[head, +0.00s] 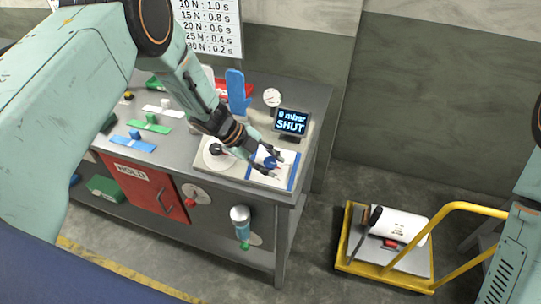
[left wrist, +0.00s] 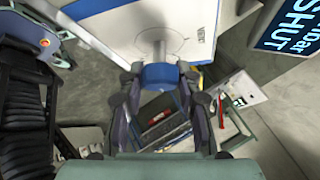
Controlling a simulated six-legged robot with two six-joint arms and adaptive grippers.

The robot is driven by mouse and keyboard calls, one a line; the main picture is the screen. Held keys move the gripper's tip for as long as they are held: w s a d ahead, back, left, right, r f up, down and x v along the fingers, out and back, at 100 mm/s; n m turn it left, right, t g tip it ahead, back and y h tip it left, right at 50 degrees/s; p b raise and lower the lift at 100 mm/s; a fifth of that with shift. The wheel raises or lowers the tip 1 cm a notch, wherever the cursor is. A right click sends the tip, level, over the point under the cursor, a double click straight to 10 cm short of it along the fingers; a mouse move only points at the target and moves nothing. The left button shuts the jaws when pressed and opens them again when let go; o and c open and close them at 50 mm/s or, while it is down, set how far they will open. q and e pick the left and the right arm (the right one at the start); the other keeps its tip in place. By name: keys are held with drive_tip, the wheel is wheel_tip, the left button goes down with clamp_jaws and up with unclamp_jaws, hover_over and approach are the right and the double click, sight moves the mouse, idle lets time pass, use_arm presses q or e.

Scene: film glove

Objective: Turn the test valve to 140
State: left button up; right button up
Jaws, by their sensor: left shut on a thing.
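The blue valve knob (head: 270,162) sits on a white plate with blue edges (head: 254,174) at the right end of the bench. In the left wrist view the knob (left wrist: 160,75) is on a short stem between my fingers. My left gripper (head: 278,165) is shut on it; the fingers also show in the left wrist view (left wrist: 160,110). The dark display (head: 291,121) behind reads "0 mbar SHUT". A round white gauge (head: 272,97) stands behind, too small to read. My right gripper is out of view.
The bench (head: 300,95) also holds an upright blue glove shape (head: 237,92) and green, white and blue pieces at left. A yellow cart (head: 345,255) stands on the floor at right.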

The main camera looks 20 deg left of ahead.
use_arm(q)
drive_tip(key=shift+m+g+y+p, duration=0.3)
drive_tip(key=shift+m+g, duration=0.3)
drive_tip(key=shift+m, duration=0.3)
drive_tip(key=shift+f+m+g+y, duration=0.1)
drive_tip(key=shift+m+g+y, duration=0.4)
drive_tip(key=shift+m, duration=0.7)
drive_tip(key=shift+s+f+m+g+y+b, duration=0.15)
drive_tip(key=shift+m+g+y+b, duration=0.65)
drive_tip(key=shift+m+y, duration=0.85)
drive_tip(key=shift+m+h, duration=0.35)
drive_tip(key=shift+m, duration=0.1)
drive_tip(key=o, duration=1.2)
drive_tip(key=shift+r, duration=0.2)
drive_tip(key=v, duration=1.2)
